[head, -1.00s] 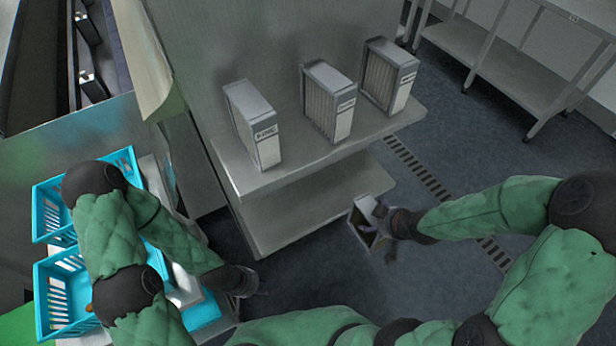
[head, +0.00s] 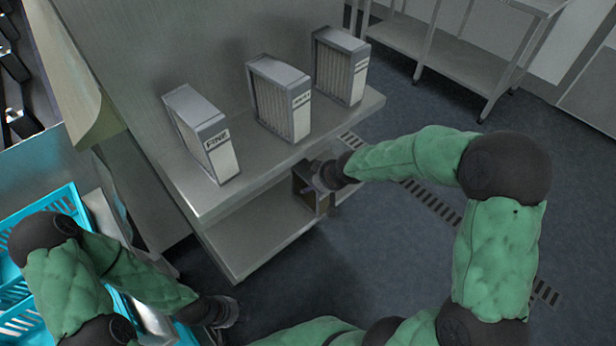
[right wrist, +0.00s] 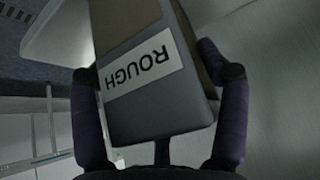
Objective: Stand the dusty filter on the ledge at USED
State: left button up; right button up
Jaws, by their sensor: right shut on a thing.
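The dusty filter (head: 307,192), a grey frame with a brown face, is in my right gripper (head: 322,178). In the right wrist view the filter (right wrist: 155,95) lies between both dark fingers, and its label reads ROUGH upside down. In the head view it is tilted, just below the front edge of the upper ledge (head: 215,203) and near the right end of the lower ledge (head: 250,240). I cannot tell whether it touches either. No USED marking is readable. My left gripper (head: 228,312) hangs low at the left, its fingers too unclear to judge.
The upper ledge carries a filter marked FINE (head: 202,135), a middle filter (head: 280,98) and a right filter (head: 340,65). Blue baskets (head: 65,200) stand at the left. A metal rack (head: 465,50) stands at the back right. The floor in front is clear.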

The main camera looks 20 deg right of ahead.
jog(key=w+b, duration=0.1)
jog(key=w, duration=0.1)
jog(key=w+a, duration=0.1)
jog(key=shift+w+a+b, duration=0.1)
jog(key=shift+w+b, duration=0.3)
jog(key=shift+f, duration=0.15)
jog(key=shift+f, duration=0.1)
jog(key=o, duration=1.3)
